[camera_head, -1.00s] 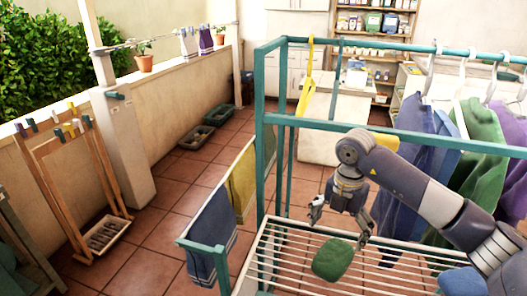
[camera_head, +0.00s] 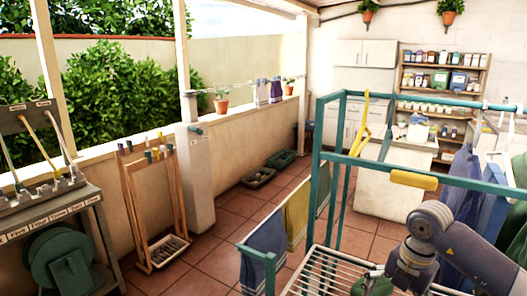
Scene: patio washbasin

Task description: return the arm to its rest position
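My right arm comes in from the lower right, over the drying rack. Its wrist and the top of my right gripper (camera_head: 402,287) show at the bottom edge. The fingers are cut off by the frame, so I cannot see whether they are open. A green bundle (camera_head: 369,286), perhaps cloth, lies on the white wire shelf (camera_head: 325,268) just left of the gripper, partly cut off. I cannot tell whether they touch. My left gripper is not in view.
The teal rack frame (camera_head: 332,140) surrounds the shelf, with a yellow hanger (camera_head: 362,125) and a yellow roll (camera_head: 413,180) on its bars. Blue and purple garments (camera_head: 462,185) hang at right. A blue towel (camera_head: 266,250) hangs at the front left. Tiled floor (camera_head: 215,240) is open at left.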

